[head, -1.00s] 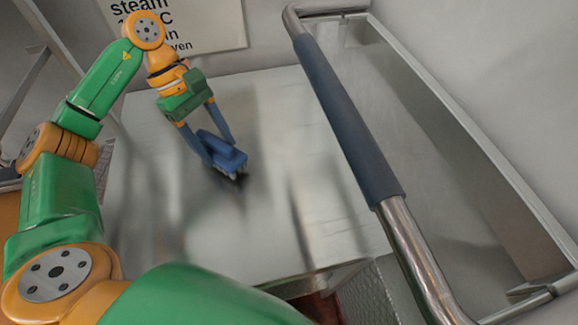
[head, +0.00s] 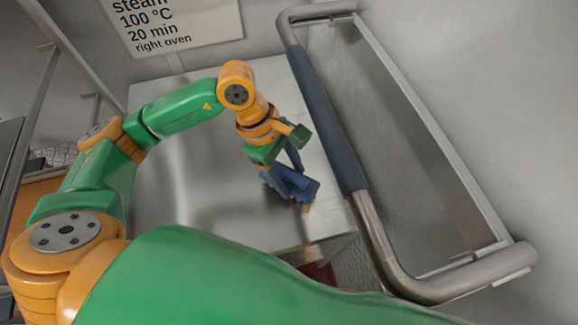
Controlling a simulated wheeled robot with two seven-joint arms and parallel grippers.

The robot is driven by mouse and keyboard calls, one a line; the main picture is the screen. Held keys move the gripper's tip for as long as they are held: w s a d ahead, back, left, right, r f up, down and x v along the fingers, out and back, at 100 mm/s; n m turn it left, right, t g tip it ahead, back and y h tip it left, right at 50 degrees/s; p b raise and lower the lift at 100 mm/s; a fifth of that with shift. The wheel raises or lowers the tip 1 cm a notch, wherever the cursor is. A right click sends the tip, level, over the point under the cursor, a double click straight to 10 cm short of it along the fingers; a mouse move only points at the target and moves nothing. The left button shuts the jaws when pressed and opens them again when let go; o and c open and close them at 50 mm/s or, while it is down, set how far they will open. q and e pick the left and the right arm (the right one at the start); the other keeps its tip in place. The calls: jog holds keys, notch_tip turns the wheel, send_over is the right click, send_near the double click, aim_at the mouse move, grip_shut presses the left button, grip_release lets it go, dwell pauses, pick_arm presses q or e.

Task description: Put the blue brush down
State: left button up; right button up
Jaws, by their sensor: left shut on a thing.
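The blue brush (head: 299,186) is at the right part of the metal table top (head: 190,205), near its front right corner. My left gripper (head: 290,175) is shut on the brush and points down at the table. The brush is low, at or just above the surface; I cannot tell whether it touches. Its lower side and bristles are mostly hidden. My right gripper is not in view.
A bent metal rail with a blue grip (head: 328,115) runs close along the right of the table, beside the brush. A tray-like metal recess (head: 400,130) lies beyond it. A paper sign (head: 170,25) hangs on the back wall. The left of the table is clear.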

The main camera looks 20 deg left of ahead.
pick_arm(q)
jog(key=shift+a+f, duration=0.15)
jog(key=shift+f, duration=0.05)
jog(key=o, duration=0.8)
jog(key=shift+b, duration=0.3)
jog(key=shift+c, duration=0.2)
jog(key=o, duration=0.4)
jog(key=shift+o, duration=0.2)
jog(key=shift+r, duration=0.2)
jog(key=shift+w+a+r, duration=0.1)
jog(key=shift+w+r, duration=0.05)
jog(key=shift+r, duration=0.05)
jog(key=b+v, duration=0.1)
jog(key=v, duration=1)
jog(key=shift+r+b, duration=0.25)
jog(key=shift+b, duration=0.05)
